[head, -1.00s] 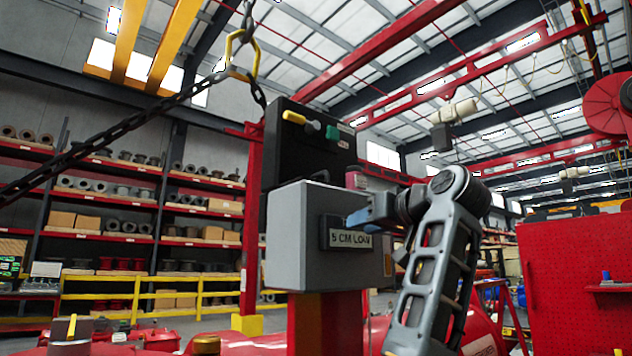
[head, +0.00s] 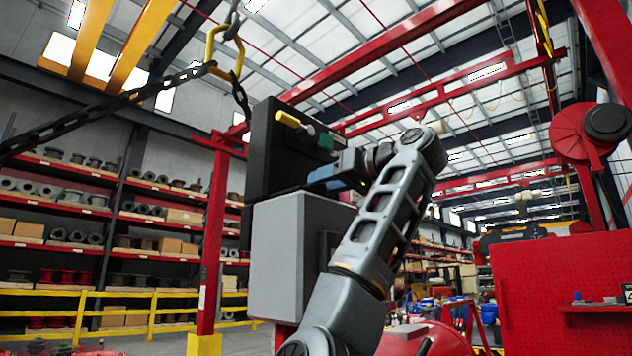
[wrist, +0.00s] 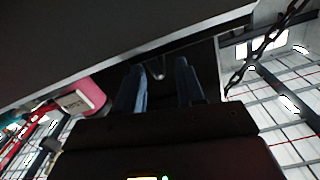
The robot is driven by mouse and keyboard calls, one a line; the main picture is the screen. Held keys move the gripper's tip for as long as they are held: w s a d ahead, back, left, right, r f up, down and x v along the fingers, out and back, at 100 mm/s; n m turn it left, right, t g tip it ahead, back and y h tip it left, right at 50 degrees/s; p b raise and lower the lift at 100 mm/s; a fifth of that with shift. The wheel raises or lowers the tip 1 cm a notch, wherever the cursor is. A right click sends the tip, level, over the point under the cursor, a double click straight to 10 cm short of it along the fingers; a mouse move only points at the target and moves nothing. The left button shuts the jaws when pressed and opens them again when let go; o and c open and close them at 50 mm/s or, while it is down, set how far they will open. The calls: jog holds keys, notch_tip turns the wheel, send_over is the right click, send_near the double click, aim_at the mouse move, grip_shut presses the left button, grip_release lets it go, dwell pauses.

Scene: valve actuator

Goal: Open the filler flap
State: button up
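I cannot tell for sure which part is the filler flap. A grey box (head: 285,250) stands below a black housing (head: 265,150) with a yellow handle (head: 288,118) and a green block (head: 326,143). In the head view my gripper (head: 325,174) is at the front of the black housing, just above the grey box. In the wrist view its two blue-grey fingers (wrist: 160,88) are apart, with a small dark curved part (wrist: 157,70) seen between them. I cannot tell whether they touch it. A pink labelled block (wrist: 88,97) is left of the fingers. My arm hides much of the grey box's right side.
A black chain (head: 130,97) with a yellow link (head: 225,50) hangs beside the housing; it also shows in the wrist view (wrist: 255,50). A red post (head: 212,240) stands to the left. A red pegboard cabinet (head: 565,290) is on the right.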

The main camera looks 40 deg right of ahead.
jog(key=shift+w, duration=1.4)
jog(key=shift+c, duration=0.3)
grip_shut()
